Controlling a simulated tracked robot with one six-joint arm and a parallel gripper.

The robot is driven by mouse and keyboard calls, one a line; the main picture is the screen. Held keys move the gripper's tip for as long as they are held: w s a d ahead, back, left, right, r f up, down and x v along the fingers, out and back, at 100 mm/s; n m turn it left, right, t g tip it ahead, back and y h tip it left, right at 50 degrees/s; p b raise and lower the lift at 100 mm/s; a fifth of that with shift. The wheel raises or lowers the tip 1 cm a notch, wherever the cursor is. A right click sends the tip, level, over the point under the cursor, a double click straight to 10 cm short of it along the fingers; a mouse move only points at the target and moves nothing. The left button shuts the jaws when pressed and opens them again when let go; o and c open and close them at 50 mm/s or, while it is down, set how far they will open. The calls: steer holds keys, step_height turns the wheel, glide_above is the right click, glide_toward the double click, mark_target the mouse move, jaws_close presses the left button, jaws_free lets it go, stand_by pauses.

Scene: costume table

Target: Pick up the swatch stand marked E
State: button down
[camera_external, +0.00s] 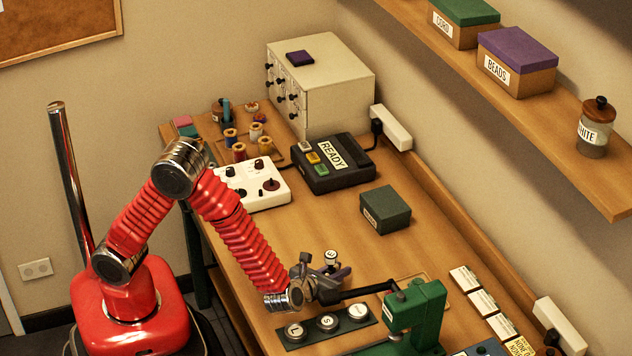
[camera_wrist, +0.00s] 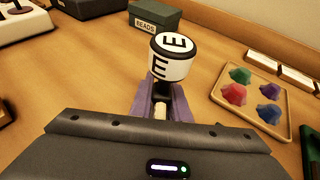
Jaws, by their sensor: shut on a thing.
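The swatch stand marked E (camera_wrist: 172,58) has a round white head with a black rim and a black E on its top and side. In the wrist view it stands between the purple fingers of my gripper (camera_wrist: 161,100), which is shut on its narrow stem. In the external view the white head (camera_external: 331,256) shows just above my gripper (camera_external: 332,274). The stand's lower part is hidden by the fingers, so I cannot tell whether it touches the table.
A dark tray (camera_external: 298,344) with several round lettered pieces lies in front of my gripper, and a green machine (camera_external: 416,308) stands to its right. A green BEADS box (camera_external: 386,208) sits behind. A wooden tray (camera_wrist: 221,98) of colored pieces lies to the right in the wrist view.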

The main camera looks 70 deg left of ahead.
steer(key=shift+r, duration=0.1)
stand_by(0.3)
step_height(320, 180, up, 10)
stand_by(0.6)
stand_by(0.5)
